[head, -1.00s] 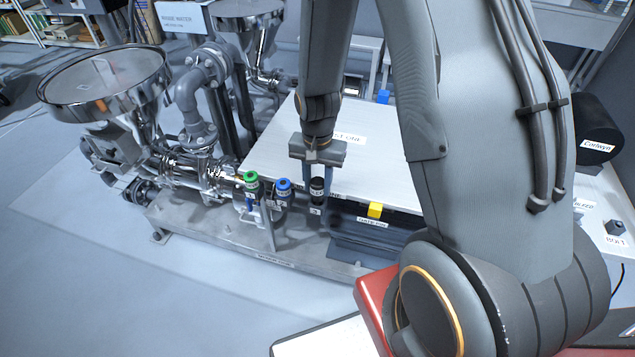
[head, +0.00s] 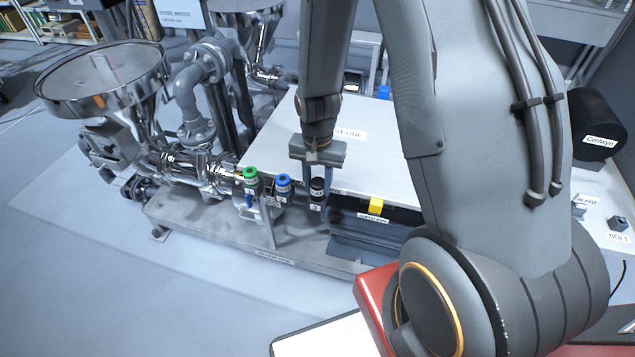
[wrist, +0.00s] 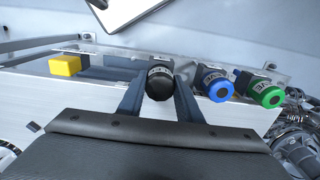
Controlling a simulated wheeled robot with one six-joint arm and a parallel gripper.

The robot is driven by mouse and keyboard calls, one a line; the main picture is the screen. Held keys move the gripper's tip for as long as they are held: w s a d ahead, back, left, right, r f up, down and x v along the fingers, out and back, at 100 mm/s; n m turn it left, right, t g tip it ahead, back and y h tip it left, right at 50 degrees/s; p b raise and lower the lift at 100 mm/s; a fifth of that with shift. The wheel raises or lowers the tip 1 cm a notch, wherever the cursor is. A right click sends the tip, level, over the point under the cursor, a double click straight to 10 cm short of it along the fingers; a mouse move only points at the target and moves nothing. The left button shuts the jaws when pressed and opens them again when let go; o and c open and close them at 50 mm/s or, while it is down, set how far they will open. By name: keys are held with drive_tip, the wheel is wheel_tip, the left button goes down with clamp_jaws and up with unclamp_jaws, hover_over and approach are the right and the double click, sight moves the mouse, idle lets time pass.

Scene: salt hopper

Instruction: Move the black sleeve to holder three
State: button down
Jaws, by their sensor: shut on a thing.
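The black sleeve (head: 317,187) stands upright at the holder marked 3 (head: 316,208), at the right end of a row on the machine's front. My gripper (head: 314,184) points down from above with its fingers around the sleeve and is shut on it. In the wrist view the black sleeve (wrist: 160,84) shows end-on between the two fingers (wrist: 159,92). Whether it is fully seated cannot be told. The green-capped sleeve (head: 250,176) is at holder 1 and the blue-capped sleeve (head: 283,184) at holder 2, to the left of my gripper.
A pale flat cover (head: 290,130) lies behind the row. A yellow block (head: 376,206) sits on the edge to the right. Metal pipes and a steel hopper (head: 105,78) stand at the left. Open floor (head: 80,270) lies at front left.

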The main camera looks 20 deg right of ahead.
sight(317, 182)
drive_tip(key=shift+f+b, duration=0.45)
drive_tip(key=shift+f, duration=0.45)
drive_tip(key=c, duration=0.7)
unclamp_jaws()
drive_tip(key=shift+r, duration=0.15)
drive_tip(key=shift+r+p, duration=2.3)
drive_tip(key=shift+r, duration=0.55)
wheel_tip(317, 182, up, 8)
drive_tip(key=b, duration=0.2)
